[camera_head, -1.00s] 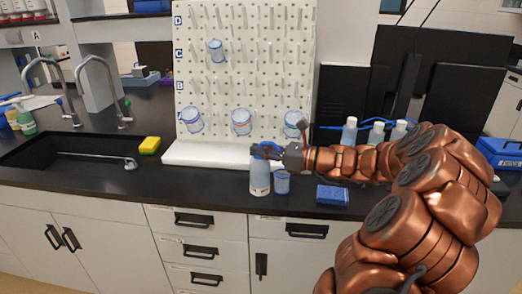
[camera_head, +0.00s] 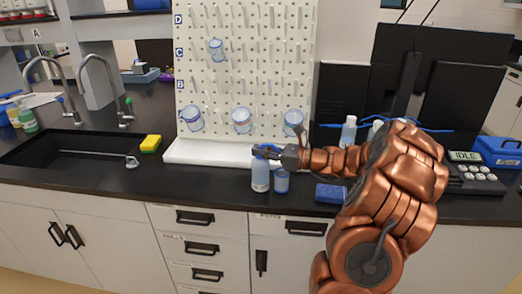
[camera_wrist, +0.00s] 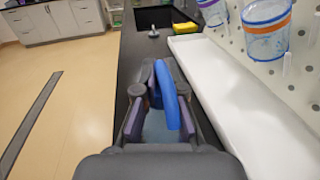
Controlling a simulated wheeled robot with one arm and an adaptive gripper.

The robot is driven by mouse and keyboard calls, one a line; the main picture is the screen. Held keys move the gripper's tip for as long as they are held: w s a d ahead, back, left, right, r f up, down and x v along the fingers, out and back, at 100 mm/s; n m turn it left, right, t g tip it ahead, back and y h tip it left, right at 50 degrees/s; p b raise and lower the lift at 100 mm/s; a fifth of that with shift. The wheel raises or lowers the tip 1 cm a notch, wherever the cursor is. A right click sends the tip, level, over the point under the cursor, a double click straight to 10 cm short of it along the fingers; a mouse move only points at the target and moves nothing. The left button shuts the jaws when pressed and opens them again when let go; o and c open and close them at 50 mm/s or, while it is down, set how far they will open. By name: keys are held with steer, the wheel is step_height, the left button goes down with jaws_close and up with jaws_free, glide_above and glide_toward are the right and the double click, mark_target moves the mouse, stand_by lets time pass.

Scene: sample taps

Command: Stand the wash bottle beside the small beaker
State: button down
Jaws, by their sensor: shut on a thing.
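The wash bottle (camera_head: 260,178) is pale and translucent with a blue top. It stands upright at the front of the black counter, or just above it; I cannot tell which. My gripper (camera_head: 266,152) is shut on its upper part, and the wrist view shows the blue spout (camera_wrist: 167,95) between my fingers (camera_wrist: 152,105). The small beaker (camera_head: 281,181), bluish with a blue rim, stands close to the right of the bottle. I cannot tell whether the two touch. The beaker is not visible in the wrist view.
A white pegboard (camera_head: 246,70) with hanging beakers and a white tray ledge (camera_head: 210,152) stands behind. A yellow sponge (camera_head: 150,143) lies near the sink (camera_head: 70,150) at left. Capped bottles (camera_head: 349,131) stand behind my arm.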

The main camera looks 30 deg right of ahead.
steer(key=shift+f, duration=0.1)
steer(key=c, duration=1.7)
jaws_free()
steer(key=o, duration=0.4)
steer(key=shift+s+d, duration=0.15)
steer(key=shift+s, duration=0.05)
steer(key=b+v, duration=0.1)
steer(key=v, duration=1)
steer(key=shift+s+d+b, duration=0.2)
steer(key=shift+b, duration=0.2)
